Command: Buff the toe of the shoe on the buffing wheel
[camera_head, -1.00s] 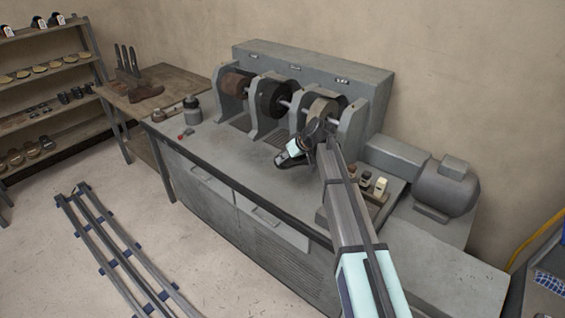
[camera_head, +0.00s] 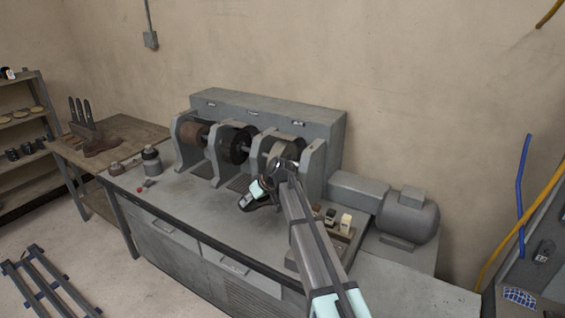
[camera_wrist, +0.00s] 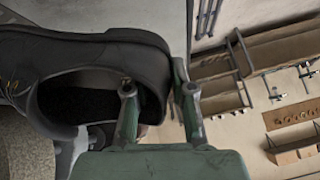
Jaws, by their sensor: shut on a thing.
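A black shoe (camera_wrist: 85,48) fills the left of the wrist view, its dark opening facing the camera. My gripper (camera_wrist: 158,93) is shut on the wall of the shoe's heel end, one finger inside the opening and one outside. The toe end runs out of the left edge. A rough greyish-beige round surface (camera_wrist: 28,158), apparently a wheel, lies close below the shoe; I cannot tell whether they touch. In the head view my arm reaches to the rightmost, beige wheel (camera_head: 283,150) of the machine. The shoe is not clearly visible there.
A brown wheel (camera_head: 195,133) and a black wheel (camera_head: 236,146) sit left on the same shaft, between grey guards. A motor (camera_head: 408,215) and a small tray of blocks (camera_head: 346,224) stand to the right.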

